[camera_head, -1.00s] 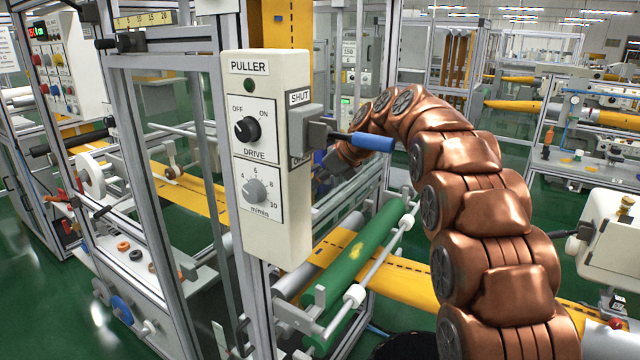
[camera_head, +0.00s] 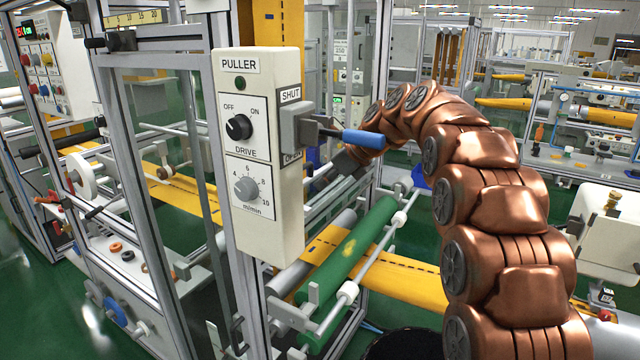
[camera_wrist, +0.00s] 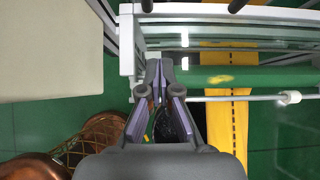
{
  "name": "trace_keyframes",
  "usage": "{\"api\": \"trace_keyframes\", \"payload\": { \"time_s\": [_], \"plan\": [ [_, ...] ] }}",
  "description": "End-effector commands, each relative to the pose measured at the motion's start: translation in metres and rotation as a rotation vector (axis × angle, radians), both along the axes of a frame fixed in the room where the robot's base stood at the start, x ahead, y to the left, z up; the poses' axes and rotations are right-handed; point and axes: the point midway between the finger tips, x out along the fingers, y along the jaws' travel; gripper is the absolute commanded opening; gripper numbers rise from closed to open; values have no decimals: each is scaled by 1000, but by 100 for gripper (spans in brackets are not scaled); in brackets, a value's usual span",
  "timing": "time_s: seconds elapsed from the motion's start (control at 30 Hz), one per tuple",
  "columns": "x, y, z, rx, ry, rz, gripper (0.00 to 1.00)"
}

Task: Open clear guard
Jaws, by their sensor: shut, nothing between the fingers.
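A framed see-through pane (camera_head: 160,95) stands left of the puller box in the head view and looks like the clear guard; its edges are hard to make out. The white PULLER box (camera_head: 262,205) carries a lever with a blue grip (camera_head: 363,139) at its right side, beside a SHUT label; the lower label is partly hidden. My gripper (camera_wrist: 161,72) is shut and empty in the wrist view, near a pale metal frame corner (camera_wrist: 128,45). In the head view my gripper is mostly hidden, behind and below the blue grip. I cannot tell whether it touches anything.
A green roller (camera_head: 350,255) with a yellow mark lies below the box, over a yellow web (camera_head: 405,285). A thin rod (camera_wrist: 240,98) runs beside the roller in the wrist view. Metal posts stand close around my arm. Green floor shows to the lower left.

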Motion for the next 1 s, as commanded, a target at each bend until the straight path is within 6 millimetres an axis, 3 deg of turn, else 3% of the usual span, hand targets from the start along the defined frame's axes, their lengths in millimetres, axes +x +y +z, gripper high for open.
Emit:
{"api": "trace_keyframes", "payload": {
  "time_s": [1.0],
  "plan": [
    [10, 14, 66, -1, -5, 0, 0]
  ]
}}
